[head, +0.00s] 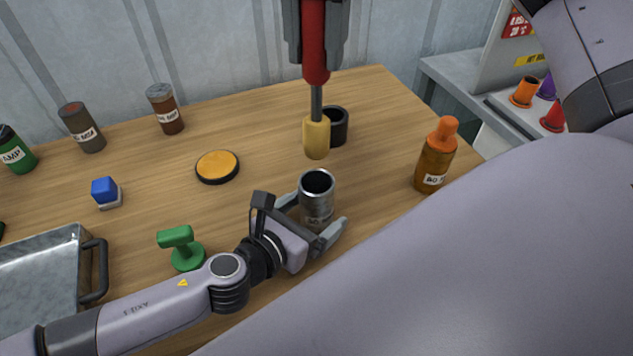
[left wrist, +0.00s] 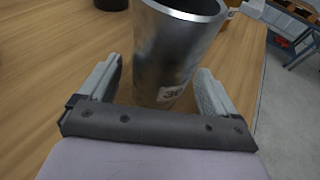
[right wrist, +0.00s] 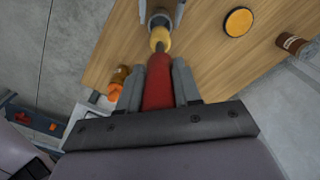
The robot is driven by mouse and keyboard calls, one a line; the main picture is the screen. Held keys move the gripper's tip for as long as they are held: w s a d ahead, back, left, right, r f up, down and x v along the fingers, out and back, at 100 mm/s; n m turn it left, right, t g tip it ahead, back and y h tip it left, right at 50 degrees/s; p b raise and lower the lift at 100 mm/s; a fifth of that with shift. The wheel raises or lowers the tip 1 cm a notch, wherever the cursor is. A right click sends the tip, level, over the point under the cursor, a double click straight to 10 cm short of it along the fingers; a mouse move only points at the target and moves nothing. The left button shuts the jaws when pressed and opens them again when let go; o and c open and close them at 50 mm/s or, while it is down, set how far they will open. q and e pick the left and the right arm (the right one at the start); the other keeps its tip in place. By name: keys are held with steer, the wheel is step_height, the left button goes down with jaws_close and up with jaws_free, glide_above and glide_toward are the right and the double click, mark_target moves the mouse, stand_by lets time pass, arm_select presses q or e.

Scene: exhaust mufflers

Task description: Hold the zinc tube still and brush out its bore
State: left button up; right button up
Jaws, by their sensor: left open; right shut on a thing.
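The zinc tube (head: 316,200) stands upright on the wooden table, its open bore facing up and a label low on its side. My left gripper (head: 312,222) is open around the tube, one finger on each side; in the left wrist view the tube (left wrist: 172,60) stands between the fingers with gaps. My right gripper (head: 318,45) is shut on the red handle of the brush (head: 315,70), which points down with a yellow head (head: 317,138). The brush head hangs beyond the tube in the head view, apart from its mouth. The right wrist view also shows the red handle (right wrist: 158,85).
A black ring-like cup (head: 337,125) stands just behind the brush head. A metal tray (head: 45,275) lies front left.

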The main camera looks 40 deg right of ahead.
arm_select(q)
steer(key=v, duration=1.1)
steer(key=shift+s+a+r, duration=0.1)
steer(key=shift+s+a, duration=0.05)
steer(key=shift+a, duration=0.3)
steer(key=shift+s, duration=0.15)
